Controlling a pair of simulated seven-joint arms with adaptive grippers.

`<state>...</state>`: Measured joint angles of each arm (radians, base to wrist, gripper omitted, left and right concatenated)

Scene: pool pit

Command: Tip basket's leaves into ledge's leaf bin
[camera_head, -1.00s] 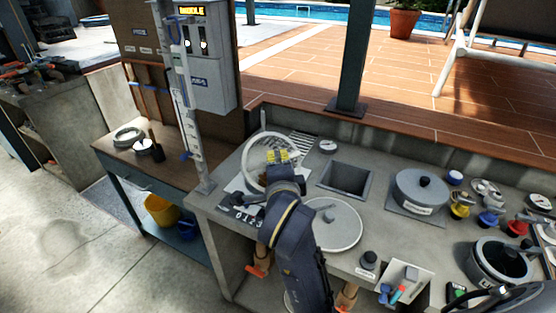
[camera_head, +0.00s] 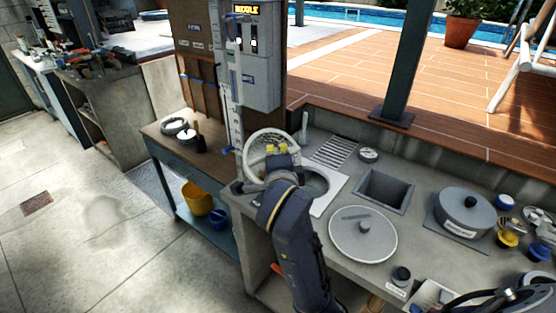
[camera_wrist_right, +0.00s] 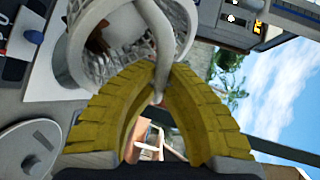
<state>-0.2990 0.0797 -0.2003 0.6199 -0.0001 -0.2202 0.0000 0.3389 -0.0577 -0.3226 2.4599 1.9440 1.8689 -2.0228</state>
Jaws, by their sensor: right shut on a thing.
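The white lattice-walled basket (camera_head: 256,152) is held up at the left end of the stone counter, left of a round opening (camera_head: 316,184) in a white plate. My right gripper (camera_head: 277,149) has its yellow fingers closed on the basket's handle. In the right wrist view the fingers (camera_wrist_right: 160,78) meet at the handle, and brown leaf matter (camera_wrist_right: 98,40) shows inside the basket (camera_wrist_right: 85,65). The square open grey bin (camera_head: 386,190) is sunk in the counter to the right; whether it is the leaf bin cannot be read. My left gripper is not in view.
A round grey lid (camera_head: 362,235) lies on the counter in front of the square bin. A lidded pot (camera_head: 463,212) stands farther right. A post with a dispenser box (camera_head: 255,65) rises behind the basket. A wooden bench (camera_head: 165,135) stands left, above a yellow bucket (camera_head: 197,197).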

